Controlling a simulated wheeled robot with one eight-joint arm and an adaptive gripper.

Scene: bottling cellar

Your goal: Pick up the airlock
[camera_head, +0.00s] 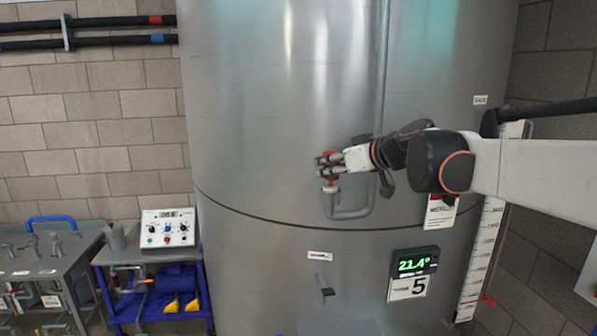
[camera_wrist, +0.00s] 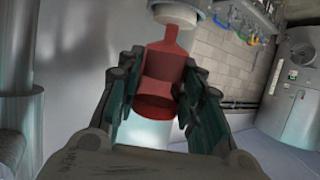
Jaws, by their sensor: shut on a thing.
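The airlock (camera_wrist: 165,75) is a red, partly see-through piece with a narrow neck, held between the gripper's two fingers in the wrist view. Its neck end meets or lies right beside a pale round pipe end (camera_wrist: 180,17); I cannot tell whether they touch. In the head view a bit of the red airlock (camera_head: 330,181) shows at the top of a short bent pipe (camera_head: 345,212) on the tank. My gripper (camera_head: 328,167) is shut on the airlock in front of the tank wall; its fingers also show in the wrist view (camera_wrist: 160,105).
The large steel tank (camera_head: 270,130) fills the middle. A display (camera_head: 415,262) and a "5" sign (camera_head: 412,288) are on its lower right. A blue cart (camera_head: 165,300) with a control box (camera_head: 168,228) and a grey bench (camera_head: 45,262) stand at left.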

